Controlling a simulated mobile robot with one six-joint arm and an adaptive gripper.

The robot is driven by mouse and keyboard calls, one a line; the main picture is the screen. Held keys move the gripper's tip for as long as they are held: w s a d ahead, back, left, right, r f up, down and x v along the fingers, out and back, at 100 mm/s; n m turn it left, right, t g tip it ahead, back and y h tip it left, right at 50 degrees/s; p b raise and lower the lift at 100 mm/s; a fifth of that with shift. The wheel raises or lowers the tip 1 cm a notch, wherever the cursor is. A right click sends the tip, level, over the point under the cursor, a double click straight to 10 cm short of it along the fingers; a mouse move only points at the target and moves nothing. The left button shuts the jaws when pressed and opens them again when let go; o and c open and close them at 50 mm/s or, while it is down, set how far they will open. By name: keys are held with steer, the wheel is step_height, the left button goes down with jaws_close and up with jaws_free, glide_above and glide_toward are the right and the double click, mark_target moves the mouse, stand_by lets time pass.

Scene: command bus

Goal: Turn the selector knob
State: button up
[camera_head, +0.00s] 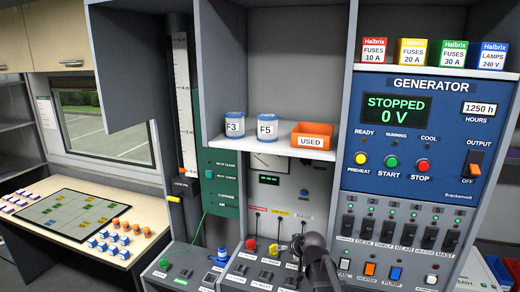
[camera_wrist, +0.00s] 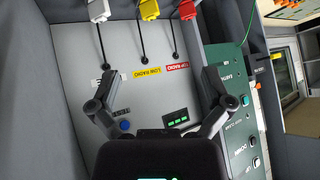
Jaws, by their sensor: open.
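Cables with a red plug (camera_head: 251,244), a yellow plug (camera_head: 274,249) and a white plug hang below the panel. A green panel (camera_head: 221,180) stands left. The shelf (camera_head: 286,145) above holds cans and an orange bin. The generator panel (camera_head: 425,135) is right.

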steer(key=s+d+f+g+h, duration=0.1)
steer(key=s+d+f+g, duration=0.1)
steer(key=s, duration=0.5)
steer(key=s+d+f+g+h+b, duration=0.1)
steer(key=s+d+f+g, duration=0.1)
steer(key=s, duration=0.6)
steer(key=s+d+f+m+g+h, duration=0.1)
steer(key=s+d+f+g, duration=0.1)
steer(key=s, duration=0.5)
steer(key=shift+s+d+f+g+b, duration=0.25)
steer(key=shift+f+g, duration=0.45)
steer(key=shift+g, duration=0.5)
steer(key=shift+w, duration=0.1)
jaws_close()
